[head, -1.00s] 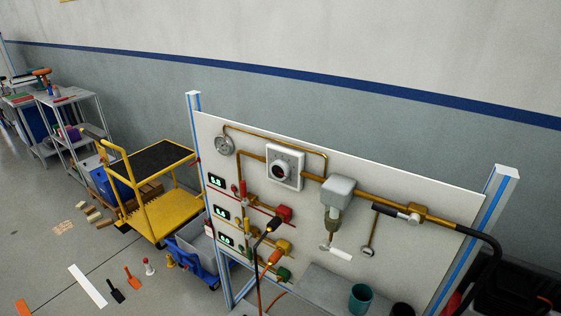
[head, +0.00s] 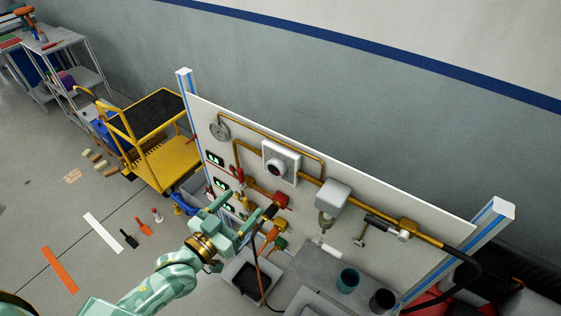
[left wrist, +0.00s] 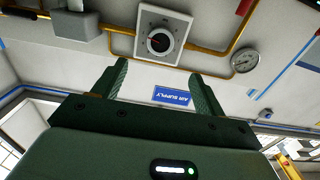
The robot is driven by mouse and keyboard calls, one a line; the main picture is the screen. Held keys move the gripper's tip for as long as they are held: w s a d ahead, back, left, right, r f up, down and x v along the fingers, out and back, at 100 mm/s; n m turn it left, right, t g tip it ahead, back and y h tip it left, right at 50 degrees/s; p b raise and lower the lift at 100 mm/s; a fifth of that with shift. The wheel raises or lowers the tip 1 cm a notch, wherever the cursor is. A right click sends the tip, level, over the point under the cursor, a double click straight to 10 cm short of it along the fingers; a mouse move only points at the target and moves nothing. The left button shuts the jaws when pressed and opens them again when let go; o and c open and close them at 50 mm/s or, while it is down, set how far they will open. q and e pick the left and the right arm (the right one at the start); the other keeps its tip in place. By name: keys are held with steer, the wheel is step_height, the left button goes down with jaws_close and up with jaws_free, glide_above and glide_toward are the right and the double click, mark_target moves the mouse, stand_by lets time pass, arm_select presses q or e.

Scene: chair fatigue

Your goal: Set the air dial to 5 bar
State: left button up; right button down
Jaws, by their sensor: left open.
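The air dial (head: 280,163) is a round knob on a white square plate on the upright white panel. My right gripper is not in view.
Copper pipes (head: 360,209), a grey regulator block (head: 332,198) and red, yellow and green couplings stick out from the panel. A grey shelf with a teal cup (head: 348,280) is below. A yellow trolley (head: 165,160) stands at left.

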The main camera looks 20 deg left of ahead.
mark_target(274, 170)
arm_select(q)
steer(key=x, duration=1.5)
steer(key=shift+p, duration=0.3)
steer(key=c, duration=1)
